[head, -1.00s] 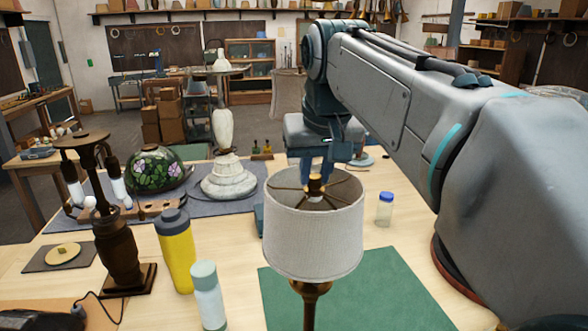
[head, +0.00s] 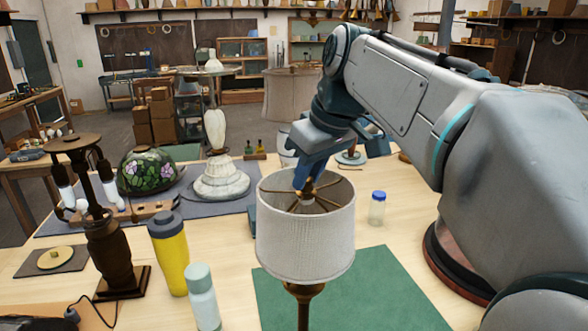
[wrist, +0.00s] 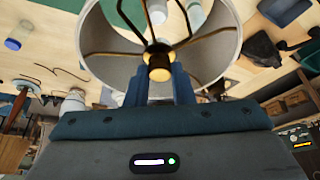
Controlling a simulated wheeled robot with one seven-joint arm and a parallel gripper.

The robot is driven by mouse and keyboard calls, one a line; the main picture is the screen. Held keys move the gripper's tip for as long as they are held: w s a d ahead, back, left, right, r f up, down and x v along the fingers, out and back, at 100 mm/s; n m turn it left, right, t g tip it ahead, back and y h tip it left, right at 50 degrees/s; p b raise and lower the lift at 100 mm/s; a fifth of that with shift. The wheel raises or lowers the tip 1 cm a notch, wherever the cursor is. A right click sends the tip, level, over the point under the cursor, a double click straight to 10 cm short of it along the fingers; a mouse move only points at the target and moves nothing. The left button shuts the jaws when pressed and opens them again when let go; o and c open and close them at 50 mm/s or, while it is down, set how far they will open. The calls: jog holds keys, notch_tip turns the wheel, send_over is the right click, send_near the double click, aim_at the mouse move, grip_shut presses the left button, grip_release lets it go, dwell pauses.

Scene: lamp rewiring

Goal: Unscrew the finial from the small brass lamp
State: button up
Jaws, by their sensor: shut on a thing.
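The small brass lamp (head: 304,292) stands upright on the bench with a white drum shade (head: 305,235) open at the top. Brass spokes cross the shade's opening. My gripper (head: 306,187) reaches down into this opening from above, its fingers close together at the centre. In the wrist view, my gripper (wrist: 158,82) has its two blue fingers on either side of the brass finial (wrist: 159,70), shut on it where the spokes meet. The fingers partly hide the finial's lower sides. The head view does not clearly show the finial between the fingers.
A blue-capped jar (head: 377,208) stands to the right.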

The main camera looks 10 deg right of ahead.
aim_at(309, 179)
jog(key=shift+n+y, duration=0.4)
jog(key=shift+n, duration=0.7)
jog(key=shift+r+p, duration=1.6)
jog(key=shift+r, duration=0.25)
jog(key=shift+f+g, duration=0.1)
jog(key=shift+g, duration=0.2)
